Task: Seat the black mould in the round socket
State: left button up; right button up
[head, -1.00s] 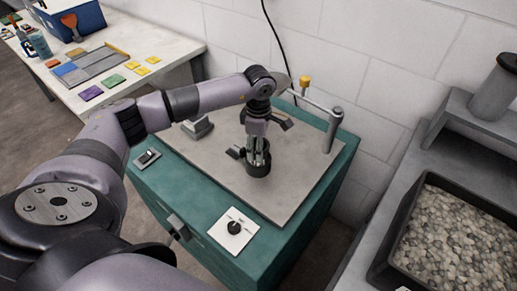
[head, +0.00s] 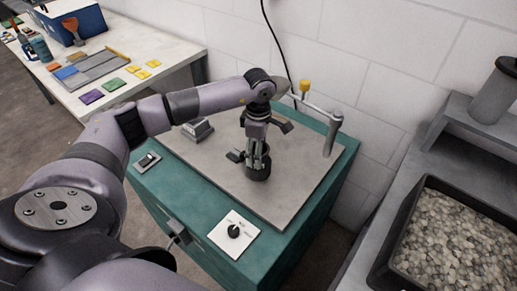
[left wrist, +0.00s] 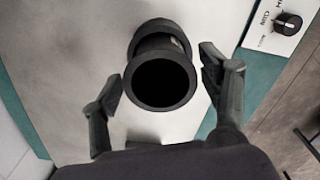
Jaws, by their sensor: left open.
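The black mould (head: 258,172) is a short dark hollow cylinder standing upright on the grey top plate of the teal cabinet. In the left wrist view the mould (left wrist: 160,82) shows its open round mouth, with a second dark ring behind it. My left gripper (head: 257,153) points down over the mould. In the left wrist view my left gripper (left wrist: 162,79) is open, with one finger on each side of the mould and visible gaps. I cannot make out the round socket; whether it lies under the mould is hidden. My right gripper is not in view.
On the plate (head: 285,208) are a grey block (head: 198,131) and a grey post (head: 332,135) with a bar. A dial panel (head: 234,232) and a switch (head: 148,161) lie along the cabinet's front. A gravel tray (head: 385,262) stands right; a white table (head: 180,47) stands back left.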

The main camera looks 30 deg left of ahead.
pick_arm(q)
notch_tip(320, 180, up, 12)
jog(key=b, duration=0.2)
jog(key=shift+s+f, duration=0.1)
dwell(0.6)
